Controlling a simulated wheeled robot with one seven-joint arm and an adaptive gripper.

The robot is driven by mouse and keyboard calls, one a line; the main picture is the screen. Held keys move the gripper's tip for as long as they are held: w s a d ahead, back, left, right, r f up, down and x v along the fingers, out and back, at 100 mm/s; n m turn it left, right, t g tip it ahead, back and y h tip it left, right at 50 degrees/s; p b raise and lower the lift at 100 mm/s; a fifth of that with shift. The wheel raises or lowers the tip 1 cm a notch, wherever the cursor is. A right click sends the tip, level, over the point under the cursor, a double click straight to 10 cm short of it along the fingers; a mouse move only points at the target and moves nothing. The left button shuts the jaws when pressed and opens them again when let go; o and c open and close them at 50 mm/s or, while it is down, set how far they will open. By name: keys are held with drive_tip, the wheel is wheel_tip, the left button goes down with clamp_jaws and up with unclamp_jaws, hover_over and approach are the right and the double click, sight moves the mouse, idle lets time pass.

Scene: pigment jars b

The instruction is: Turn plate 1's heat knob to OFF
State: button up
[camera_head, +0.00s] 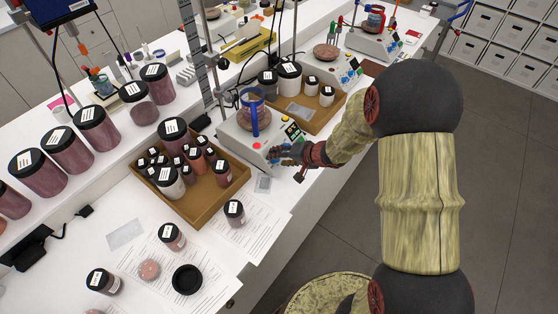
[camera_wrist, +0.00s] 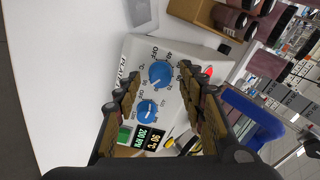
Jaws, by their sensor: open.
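The hot plate (camera_head: 240,134) stands on the white bench with a flask on top. In the wrist view, its front panel (camera_wrist: 183,98) carries the label "PLATE" with a hard-to-read number, two blue knobs and a lit display (camera_wrist: 150,138) reading about 90 °C and 200 RPM. The larger-looking blue knob (camera_wrist: 160,74) lies between my fingertips, with gaps on both sides. The second blue knob (camera_wrist: 148,110) sits closer to my palm. Small print leaves the knob settings unclear. My gripper (camera_wrist: 159,77) is open and empty; in the head view it (camera_head: 300,160) is at the panel, covering part of it.
A wooden tray (camera_head: 205,205) of small jars stands left of the plate, and another tray (camera_head: 318,124) of jars behind it. A second hot plate (camera_head: 385,45) is farther back. A blue-collared flask (camera_head: 254,118) sits on the plate. The aisle floor (camera_head: 500,190) is clear.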

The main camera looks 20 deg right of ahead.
drive_tip(key=shift+w+a+f, duration=0.15)
drive_tip(key=shift+w+f, duration=0.1)
drive_tip(key=shift+f, duration=0.05)
drive_tip(key=shift+c, duration=0.2)
clamp_jaws()
idle(0.3)
